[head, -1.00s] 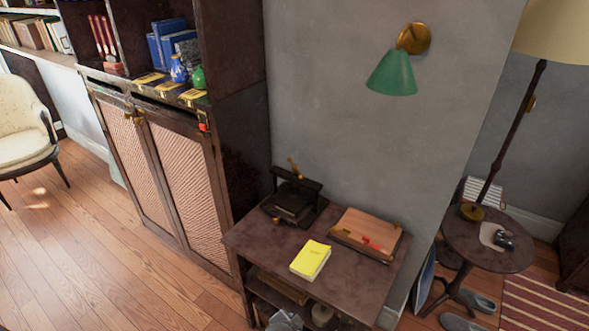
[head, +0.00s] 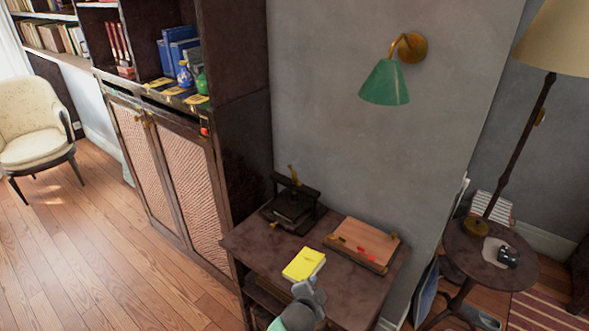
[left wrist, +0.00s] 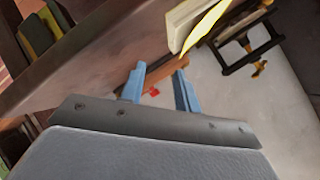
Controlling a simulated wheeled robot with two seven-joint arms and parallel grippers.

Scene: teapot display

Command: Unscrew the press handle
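The press (head: 292,208) is a dark frame on the small table against the wall, with a brass handle (head: 292,176) standing upright on top. The left wrist view shows the press (left wrist: 240,45) tilted at the upper right, with the brass handle (left wrist: 260,68) pointing downward in the picture. My left gripper (head: 310,284) is at the table's front edge, near the yellow book and well short of the press. In the left wrist view its two blue fingers (left wrist: 160,82) are apart with nothing held between them. My right gripper is in neither view.
A tall cabinet (head: 180,180) stands to the left. A green lamp (head: 386,83) hangs above. A round table (head: 470,250) stands right.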

